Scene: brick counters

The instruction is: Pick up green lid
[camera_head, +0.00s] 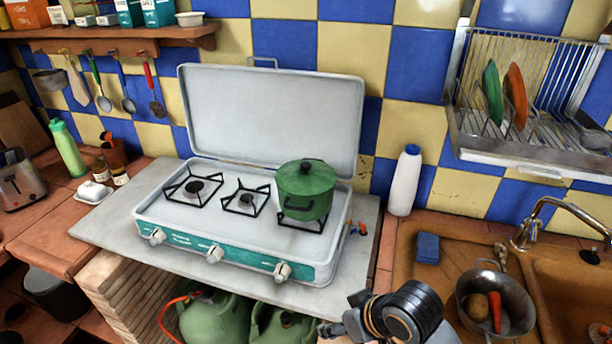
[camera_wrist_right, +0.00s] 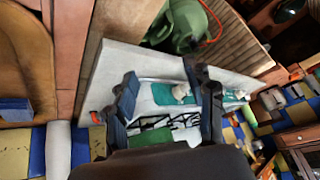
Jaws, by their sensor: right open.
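The green lid (camera_head: 305,175), with a dark knob, sits on a green pot (camera_head: 305,203). The pot stands on the right burner of a white and teal camping stove (camera_head: 170,215), and the stove's cover is raised behind it. My right gripper (camera_head: 340,322) is at the bottom of the head view, in front of and below the stove, apart from the lid. In the right wrist view its two fingers (camera_wrist_right: 168,100) are spread and empty, with part of the stove (camera_wrist_right: 165,95) between them. My left gripper is not in view.
A white bottle (camera_head: 404,180) with a blue cap stands right of the stove. A pan (camera_head: 495,300) with vegetables sits at the sink under a tap (camera_head: 545,215). A dish rack (camera_head: 540,90) hangs above. Green gas cylinders (camera_head: 215,318) are below the counter.

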